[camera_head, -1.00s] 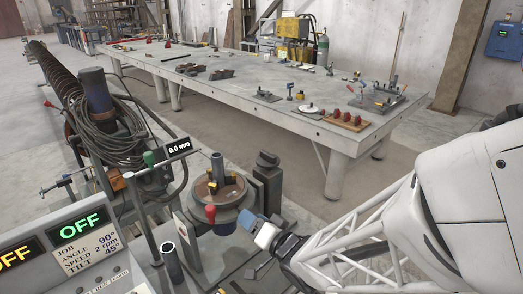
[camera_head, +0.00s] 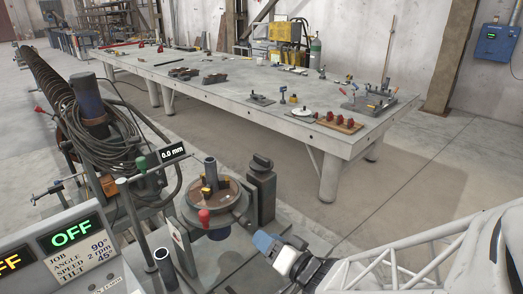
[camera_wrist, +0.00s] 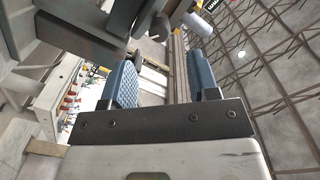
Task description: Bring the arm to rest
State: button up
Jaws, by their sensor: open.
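My gripper (camera_head: 265,243) is at the lower middle of the head view, just right of the round positioner table (camera_head: 222,205). Its blue finger pads show in the wrist view (camera_wrist: 163,82), spread apart with nothing between them. The gripper is open and empty. My white lattice forearm runs from it to the lower right edge. The positioner carries a short upright pipe (camera_head: 211,172) and a red-knobbed lever (camera_head: 204,217). Whether the gripper touches the positioner's frame cannot be told.
A control panel (camera_head: 75,262) with green OFF stands at lower left. A cable coil (camera_head: 97,140) hangs on a post before a long auger (camera_head: 40,78). A long workbench (camera_head: 255,98) with several tools stands behind. Floor between bench and positioner is clear.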

jog(key=shift+d, duration=0.15)
dwell(0.3)
jog(key=w+d+r+m+g+h, duration=0.1)
jog(key=d+r+h, duration=0.1)
jog(key=d+h, duration=0.4)
jog(key=w+d+r+g+h, duration=0.1)
jog(key=d+r+h, duration=0.2)
jog(key=d+h, duration=0.3)
jog(key=s+d+r+g, duration=0.2)
jog(key=s+r+g, duration=0.1)
jog(key=s, duration=0.4)
jog(key=s+d+r+n+g, duration=0.1)
jog(key=s+d+r+g, duration=0.1)
jog(key=s+g, duration=0.3)
jog(key=shift+s+r, duration=0.45)
jog(key=shift+s, duration=0.7)
